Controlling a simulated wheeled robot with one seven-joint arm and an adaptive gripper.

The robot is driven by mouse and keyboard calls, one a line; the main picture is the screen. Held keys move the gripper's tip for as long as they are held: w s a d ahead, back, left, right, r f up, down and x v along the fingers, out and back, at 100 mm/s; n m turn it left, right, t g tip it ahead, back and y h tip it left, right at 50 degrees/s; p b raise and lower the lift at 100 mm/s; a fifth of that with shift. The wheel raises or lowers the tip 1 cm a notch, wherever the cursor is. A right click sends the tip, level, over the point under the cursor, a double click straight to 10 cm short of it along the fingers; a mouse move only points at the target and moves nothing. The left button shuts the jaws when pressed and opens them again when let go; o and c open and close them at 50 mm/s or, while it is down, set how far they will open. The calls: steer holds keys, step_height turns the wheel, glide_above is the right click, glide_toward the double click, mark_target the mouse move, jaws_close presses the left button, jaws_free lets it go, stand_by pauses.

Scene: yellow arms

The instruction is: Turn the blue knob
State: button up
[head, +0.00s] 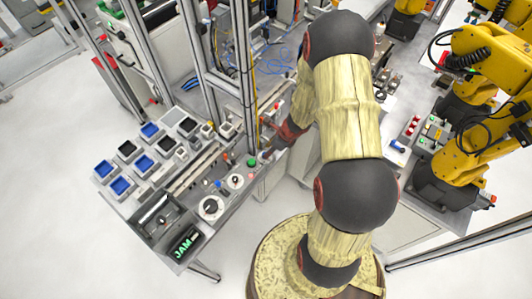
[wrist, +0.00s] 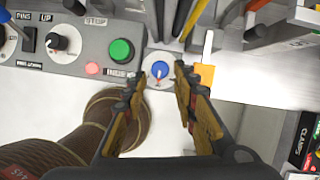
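The blue knob (wrist: 160,69) sits on a round white dial plate in the wrist view, with a small red mark at its lower side. My gripper (wrist: 158,75) is open, with one finger to the left of the knob and one to the right. The fingers appear apart from the knob, and I cannot tell how high they are above it. In the head view my gripper (head: 267,156) is small and dark at the panel's right end, and I cannot make out the blue knob there.
A green button (wrist: 121,51) and a pink-red button (wrist: 93,68) lie left of the knob, with a black knob (wrist: 58,43) farther left. An orange block (wrist: 204,75) is close to the right finger. Metal posts (head: 243,70) rise behind the panel.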

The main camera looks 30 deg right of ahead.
steer(key=shift+x, duration=2)
jaws_close()
